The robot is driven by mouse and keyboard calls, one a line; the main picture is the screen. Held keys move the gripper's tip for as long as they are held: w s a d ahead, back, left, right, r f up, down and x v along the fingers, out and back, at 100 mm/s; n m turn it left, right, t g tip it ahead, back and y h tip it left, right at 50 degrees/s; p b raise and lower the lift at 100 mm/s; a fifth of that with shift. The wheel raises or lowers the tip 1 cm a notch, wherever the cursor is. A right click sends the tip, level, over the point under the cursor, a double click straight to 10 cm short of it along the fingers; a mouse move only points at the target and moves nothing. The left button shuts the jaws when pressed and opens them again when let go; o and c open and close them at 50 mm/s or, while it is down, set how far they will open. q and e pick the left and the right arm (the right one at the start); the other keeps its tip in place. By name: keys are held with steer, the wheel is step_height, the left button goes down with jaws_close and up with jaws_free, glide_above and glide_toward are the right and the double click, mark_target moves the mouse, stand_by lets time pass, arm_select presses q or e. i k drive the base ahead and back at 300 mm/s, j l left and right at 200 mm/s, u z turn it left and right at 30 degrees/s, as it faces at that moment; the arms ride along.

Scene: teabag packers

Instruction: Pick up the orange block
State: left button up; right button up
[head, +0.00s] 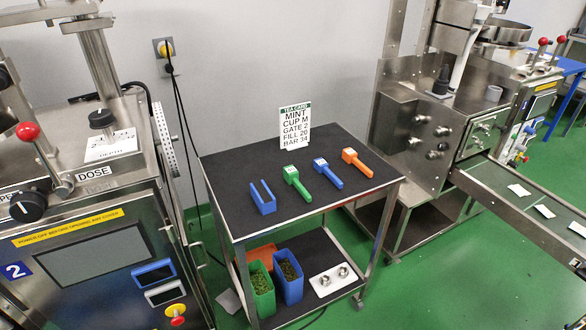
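An orange block with a handle-like narrow end (357,161) lies on the dark top of the metal cart (240,195), at the right end of a row. It has a small pale label on its wider end. A blue one of similar shape (328,173) lies to its left, and a green one (298,182) further left. A blue open holder or fork-shaped piece (262,197) lies at the left. Another orange item (263,255) is partly hidden on the lower shelf behind the bins. Neither of my grippers shows in the head view.
A tea card (295,125) stands at the back of the cart top. Green (262,295) and blue (290,285) bins are on the lower shelf. Machines flank the cart: a dosing machine (90,250) left, another with a conveyor (500,200) right. The cart top's front right is clear.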

mark_target(349, 155)
steer(key=l+z, duration=0.1)
steer(key=z, duration=0.2)
steer(key=i+l+u, duration=0.2)
steer(key=i+l, duration=0.2)
steer(key=l, duration=0.15)
steer(key=u, duration=2.15)
steer(key=z, duration=0.1)
